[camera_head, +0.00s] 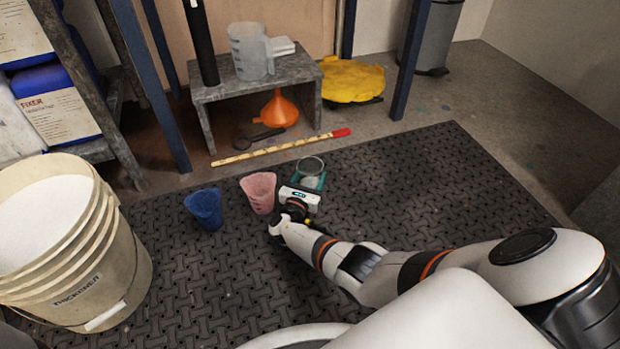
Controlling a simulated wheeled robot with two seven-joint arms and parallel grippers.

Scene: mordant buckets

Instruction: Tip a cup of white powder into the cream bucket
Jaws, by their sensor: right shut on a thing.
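My right gripper (306,189) reaches over the mat from the lower right. It is shut on a teal cup (322,180), which shows just beyond the fingers with a round rim and something whitish inside. The gripper hides the cup's near side, and I cannot tell if the cup touches the mat. A pink cup (259,192) stands just left of the gripper, and a blue cup (205,209) further left, nearer the bucket. My left gripper is not in view.
A dark textured mat (430,190) covers the floor, clear at right. A low grey bench (210,93) holds a clear jug (249,52). Blue posts (412,55) stand behind.

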